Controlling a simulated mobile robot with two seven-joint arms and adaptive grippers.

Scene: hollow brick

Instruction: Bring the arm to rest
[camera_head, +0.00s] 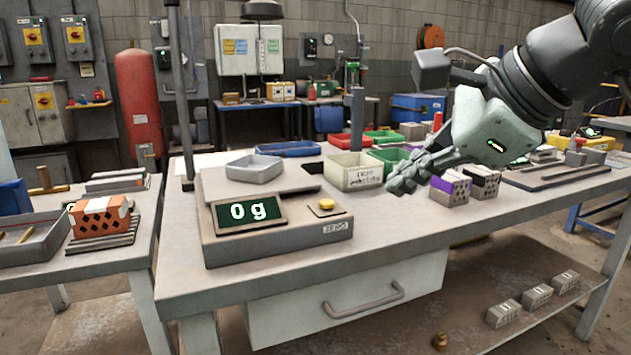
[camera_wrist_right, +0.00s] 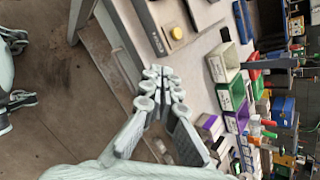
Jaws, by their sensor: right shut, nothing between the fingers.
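My right arm comes in from the upper right of the head view. Its gripper (camera_head: 405,178) hangs above the front right part of the workbench (camera_head: 400,222), apart from the objects there. In the wrist view the right gripper (camera_wrist_right: 163,80) has its fingertips together with nothing between them. My left gripper is not in view.
A scale (camera_head: 275,215) reading "0 g" stands left of the gripper, with a grey tray (camera_head: 254,168) on it. A cream bin (camera_head: 355,171) stands behind the gripper. Hollow bricks (camera_head: 451,190) stand to its right. An orange hollow brick (camera_head: 100,216) lies on the left table.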

